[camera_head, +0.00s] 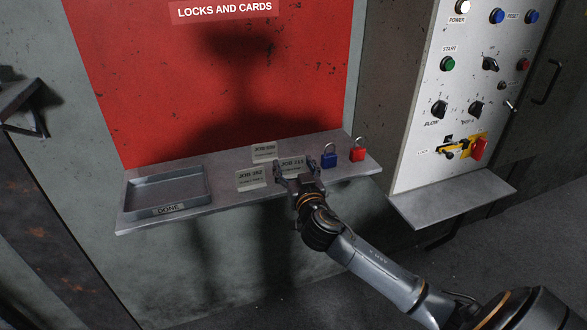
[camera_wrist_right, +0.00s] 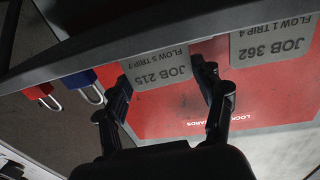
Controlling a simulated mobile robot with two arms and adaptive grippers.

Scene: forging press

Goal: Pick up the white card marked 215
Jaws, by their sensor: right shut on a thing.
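The white card marked JOB 215 (camera_head: 292,162) is at the shelf, between the JOB 362 card (camera_head: 250,179) and the blue padlock. My right gripper (camera_head: 299,168) reaches it from the front and is shut on it. In the right wrist view, upside down, the JOB 215 card (camera_wrist_right: 160,72) sits between the two fingers of the right gripper (camera_wrist_right: 163,82), one at each side edge. The gripper hides its lower part in the head view. I cannot tell whether it is clear of the shelf. My left gripper is not in view.
Another job card (camera_head: 264,151) stands behind. A blue padlock (camera_head: 329,157) and a red padlock (camera_head: 358,151) stand to the right. A grey tray labelled DONE (camera_head: 168,211) is at the left of the shelf (camera_head: 220,200). A control panel (camera_head: 470,90) is further right.

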